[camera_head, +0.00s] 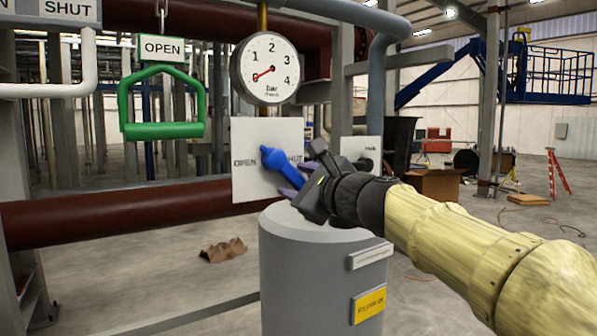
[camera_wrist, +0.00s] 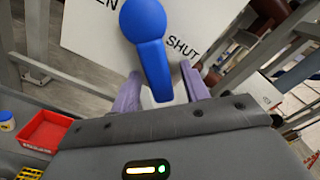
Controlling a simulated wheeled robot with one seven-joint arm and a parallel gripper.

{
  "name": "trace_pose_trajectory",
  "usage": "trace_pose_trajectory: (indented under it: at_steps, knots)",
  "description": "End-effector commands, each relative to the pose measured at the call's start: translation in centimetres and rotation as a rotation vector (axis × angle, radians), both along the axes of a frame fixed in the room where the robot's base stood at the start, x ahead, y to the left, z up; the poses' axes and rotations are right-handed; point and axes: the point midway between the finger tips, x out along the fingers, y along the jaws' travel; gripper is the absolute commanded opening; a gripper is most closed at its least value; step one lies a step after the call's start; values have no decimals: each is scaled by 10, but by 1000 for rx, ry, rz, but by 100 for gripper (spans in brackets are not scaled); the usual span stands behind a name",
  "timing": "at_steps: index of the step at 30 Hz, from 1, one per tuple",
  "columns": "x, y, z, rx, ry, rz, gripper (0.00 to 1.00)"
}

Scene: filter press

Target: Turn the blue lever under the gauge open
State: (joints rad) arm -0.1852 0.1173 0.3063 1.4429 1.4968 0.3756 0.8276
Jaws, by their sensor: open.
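The blue lever (camera_head: 282,170) is on a white plate (camera_head: 262,137) under the round gauge (camera_head: 265,68). The plate reads OPEN on the left and SHUT on the right. The lever's round hub is at upper left and its handle slants down to the right, on the SHUT side. The gauge needle points near 0. My gripper (camera_head: 292,183) is at the handle's lower end. In the wrist view the blue lever (camera_wrist: 148,45) reaches down between the two purple fingers of my gripper (camera_wrist: 160,90). The fingers are open, with a gap showing on each side of the handle.
A grey cylinder (camera_head: 318,265) stands just below the plate and my gripper. A green pull handle (camera_head: 163,105) hangs under an OPEN sign at left. A dark red pipe (camera_head: 120,208) runs behind. A second small plate with a black knob (camera_head: 366,163) is close to the right.

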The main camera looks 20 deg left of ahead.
Motion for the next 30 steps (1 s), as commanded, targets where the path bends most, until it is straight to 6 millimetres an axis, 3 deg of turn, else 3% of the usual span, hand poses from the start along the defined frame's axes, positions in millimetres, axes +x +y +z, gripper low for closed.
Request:
trace_pose_trajectory:
  at_steps: [11, 18, 19, 30]
  knots:
    - [6, 8, -1, -1, -1, 0, 45]
    - [6, 7, -1, -1, 0, -1, 2]
    - [6, 7, -1, -1, 0, -1, 0]
    - [8, 4, -2, 8, 10, -8, 0]
